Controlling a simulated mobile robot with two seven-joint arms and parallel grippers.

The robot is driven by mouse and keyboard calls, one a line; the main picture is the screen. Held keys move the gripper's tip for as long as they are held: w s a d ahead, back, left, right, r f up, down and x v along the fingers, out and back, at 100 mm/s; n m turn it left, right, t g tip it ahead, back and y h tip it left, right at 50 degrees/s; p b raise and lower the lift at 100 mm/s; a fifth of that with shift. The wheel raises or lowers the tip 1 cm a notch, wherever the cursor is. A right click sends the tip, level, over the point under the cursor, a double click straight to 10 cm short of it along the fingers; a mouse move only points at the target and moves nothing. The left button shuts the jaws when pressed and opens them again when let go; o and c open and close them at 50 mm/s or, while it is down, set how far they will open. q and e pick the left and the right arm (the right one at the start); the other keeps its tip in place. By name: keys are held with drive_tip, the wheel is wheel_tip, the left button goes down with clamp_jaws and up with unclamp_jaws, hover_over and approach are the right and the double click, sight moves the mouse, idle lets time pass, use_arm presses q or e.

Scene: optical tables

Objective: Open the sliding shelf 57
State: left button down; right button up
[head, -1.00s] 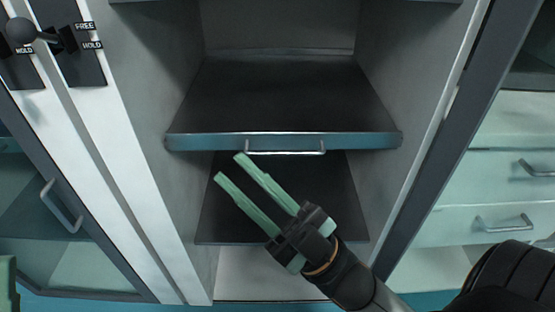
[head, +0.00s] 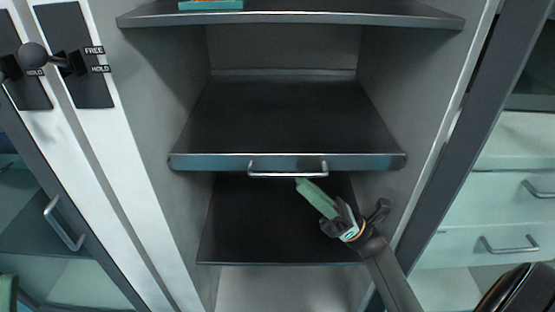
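The sliding shelf (head: 200,161) is a dark shelf with a blue-grey front edge inside an open cabinet. A metal bar handle (head: 287,174) is fixed on its front. My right gripper (head: 301,184) has green fingers and is just below the right half of the handle. I see it nearly edge-on, so its fingers overlap and I cannot tell the gap between them. I cannot tell whether the fingertips touch the handle. No shelf number is readable. A small green part at the bottom left edge (head: 8,293) seems to be my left gripper, mostly out of the picture.
An upper shelf (head: 300,18) carries a teal and orange item (head: 211,4). A lower dark shelf (head: 260,225) lies beneath. On the left are a lever (head: 45,57) with FREE and HOLD labels and a glass door (head: 60,250). Drawers (head: 500,190) stand at the right.

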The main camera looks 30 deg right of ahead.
sight(281, 165)
drive_tip(key=shift+x, duration=3.75)
clamp_jaws()
drive_tip(key=shift+d+f, duration=0.1)
